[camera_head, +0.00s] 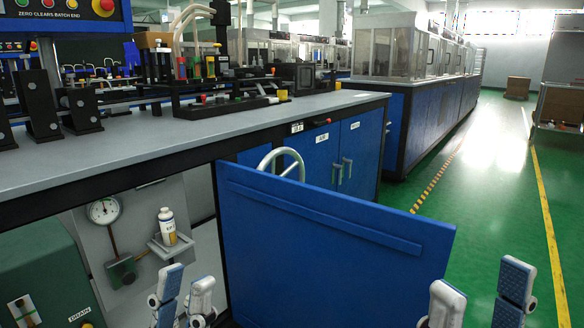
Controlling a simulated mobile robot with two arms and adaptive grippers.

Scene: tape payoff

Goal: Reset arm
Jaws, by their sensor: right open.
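My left gripper (187,290) is at the bottom edge, left of centre, in front of the open cabinet bay. Its two fingertips point up and look close together with a narrow gap. Nothing shows between them, and the angle hides how far they are spread. My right gripper (482,290) is at the bottom right, with its fingers wide apart and empty. It is at the right lower corner of the open blue door (330,235), in front of the green floor. I cannot tell whether it touches the door. Both wrists are cut off by the frame edge.
A grey worktop (180,130) with machine parts runs above the bay. Inside are a gauge (104,210), a white bottle (167,226) on a small shelf (171,246) and a green unit (45,270). A handwheel (280,155) shows behind the door. Green floor (490,180) is free at right.

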